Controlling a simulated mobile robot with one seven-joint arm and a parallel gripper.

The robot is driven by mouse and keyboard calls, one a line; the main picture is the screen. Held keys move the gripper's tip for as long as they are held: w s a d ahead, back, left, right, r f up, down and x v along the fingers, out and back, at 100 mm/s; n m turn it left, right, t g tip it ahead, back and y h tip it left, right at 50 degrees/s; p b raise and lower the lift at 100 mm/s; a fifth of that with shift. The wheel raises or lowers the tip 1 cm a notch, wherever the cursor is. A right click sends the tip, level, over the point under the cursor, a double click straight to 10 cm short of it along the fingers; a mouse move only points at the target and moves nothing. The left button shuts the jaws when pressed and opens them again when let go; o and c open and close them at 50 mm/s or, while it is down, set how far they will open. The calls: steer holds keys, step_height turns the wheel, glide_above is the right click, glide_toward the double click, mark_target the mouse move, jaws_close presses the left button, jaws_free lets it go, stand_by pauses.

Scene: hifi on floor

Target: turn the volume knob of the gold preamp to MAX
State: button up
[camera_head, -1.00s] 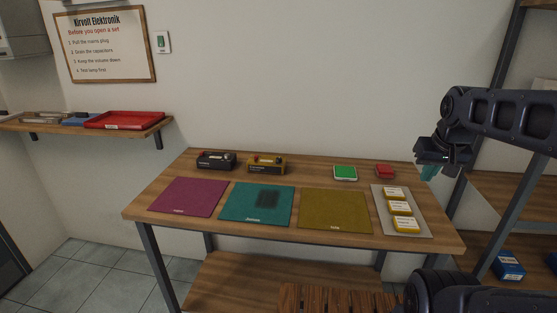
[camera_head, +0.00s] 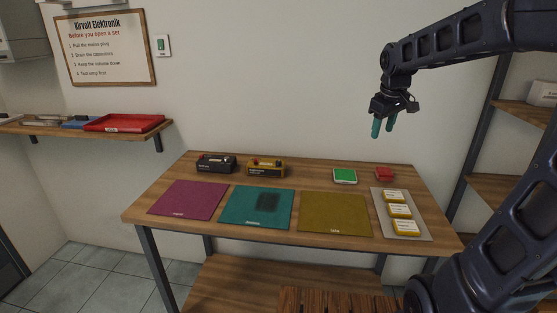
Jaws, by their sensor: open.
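The gold preamp (camera_head: 266,169) stands at the back of the wooden table, left of centre, with a dark front panel. Small knobs show on its top, one of them red; the markings are too small to read, so I cannot tell which is the volume knob or where it points. My gripper (camera_head: 383,127) hangs in the air above the table's back right, fingers pointing down, open and empty. It is well to the right of the gold preamp and higher, touching nothing.
A black unit (camera_head: 215,164) stands close left of the gold preamp. Magenta (camera_head: 187,197), teal (camera_head: 240,207) and olive (camera_head: 334,212) mats lie in front. A green-topped box (camera_head: 345,176), a red box (camera_head: 384,174) and a grey tray (camera_head: 415,232) with yellow boxes are at the right.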

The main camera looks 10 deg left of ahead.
steer(key=w+a+n, duration=0.4)
steer(key=w+a, duration=0.4)
steer(key=w, duration=0.1)
steer(key=n+g, duration=0.3)
steer(key=n, duration=0.8)
glide_above(279, 163)
steer(key=w, duration=0.1)
step_height(279, 163, down, 15)
steer(key=f, duration=1.1)
steer(key=shift+w+a+f, duration=0.1)
steer(key=shift+w+a, duration=0.05)
steer(key=shift+a, duration=0.05)
steer(key=c, duration=1)
